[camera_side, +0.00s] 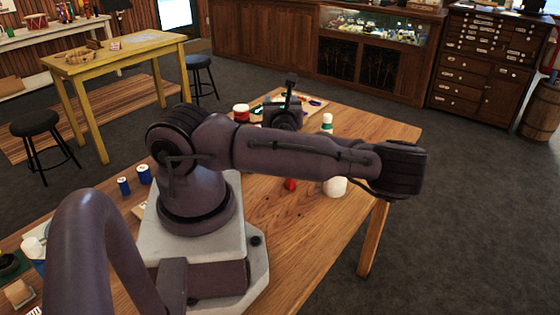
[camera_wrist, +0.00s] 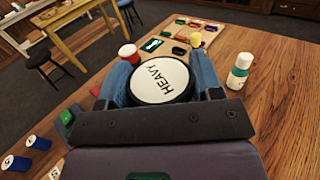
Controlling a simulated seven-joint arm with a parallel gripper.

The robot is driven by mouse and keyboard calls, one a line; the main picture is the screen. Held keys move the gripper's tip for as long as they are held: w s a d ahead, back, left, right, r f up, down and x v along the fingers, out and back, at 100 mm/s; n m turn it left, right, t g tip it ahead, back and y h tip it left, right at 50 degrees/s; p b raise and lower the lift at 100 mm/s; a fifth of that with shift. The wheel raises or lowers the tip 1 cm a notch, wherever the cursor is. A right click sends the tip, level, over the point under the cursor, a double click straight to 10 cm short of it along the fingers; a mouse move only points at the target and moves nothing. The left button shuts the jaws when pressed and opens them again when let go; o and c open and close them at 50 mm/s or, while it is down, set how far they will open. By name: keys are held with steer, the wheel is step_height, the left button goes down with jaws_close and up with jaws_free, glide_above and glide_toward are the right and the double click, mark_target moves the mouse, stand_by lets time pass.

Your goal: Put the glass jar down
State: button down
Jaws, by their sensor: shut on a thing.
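In the wrist view my gripper (camera_wrist: 160,78) has its two blue-padded fingers on either side of a round thing with a white top, a black rim and the word HEAVY. I take this to be the glass jar (camera_wrist: 158,84), seen from above; its walls are hidden. My gripper is shut on it. In the side view my own arm hides the fingers and the jar. I cannot tell whether the jar's base touches the table.
The wooden table (camera_side: 285,235) carries a tray (camera_side: 315,105) of small coloured pieces. A green-and-white bottle (camera_wrist: 239,71) stands right of the jar, a red-and-white container (camera_wrist: 129,53) left of it. Bare wood shows at right.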

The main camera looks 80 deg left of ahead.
steer(key=f, duration=0.7)
steer(key=shift+s+f, duration=0.2)
steer(key=shift+f, duration=0.1)
steer(key=shift+f, duration=0.1)
steer(key=shift+c, duration=1.4)
jaws_free()
